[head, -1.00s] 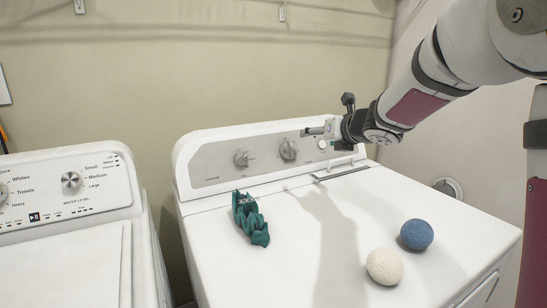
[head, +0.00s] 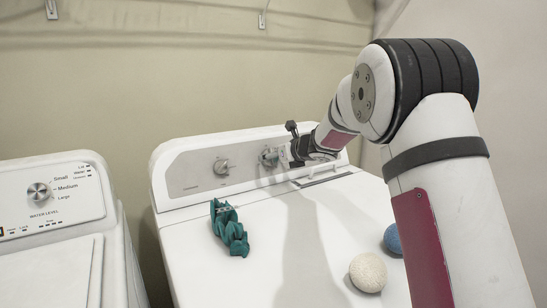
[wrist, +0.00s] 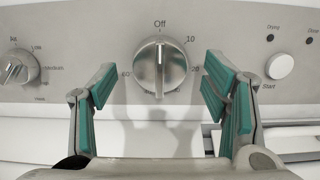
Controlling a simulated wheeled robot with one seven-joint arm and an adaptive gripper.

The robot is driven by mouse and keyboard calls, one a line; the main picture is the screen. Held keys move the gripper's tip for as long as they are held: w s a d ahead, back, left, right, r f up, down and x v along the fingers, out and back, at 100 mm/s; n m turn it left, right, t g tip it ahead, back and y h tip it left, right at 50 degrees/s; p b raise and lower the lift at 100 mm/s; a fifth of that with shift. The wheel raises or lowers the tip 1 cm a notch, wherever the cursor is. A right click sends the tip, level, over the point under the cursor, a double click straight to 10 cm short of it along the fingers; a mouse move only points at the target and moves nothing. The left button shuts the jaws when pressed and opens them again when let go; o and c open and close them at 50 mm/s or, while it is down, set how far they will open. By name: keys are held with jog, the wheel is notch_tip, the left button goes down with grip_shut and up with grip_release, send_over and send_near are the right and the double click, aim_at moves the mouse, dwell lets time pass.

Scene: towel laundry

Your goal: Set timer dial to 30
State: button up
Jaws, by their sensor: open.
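The timer dial (wrist: 161,66) is a round silver knob on the dryer's control panel, with a raised grip bar standing upright toward "Off".
Another knob (wrist: 15,70) sits left of the dial and a Start button (wrist: 280,66) sits right. A washer (head: 50,215) stands at left.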

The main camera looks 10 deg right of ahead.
jog(key=shift+x, duration=0.8)
jog(key=shift+c, duration=0.4)
jog(key=c, duration=1.1)
jog(key=shift+m, duration=0.3)
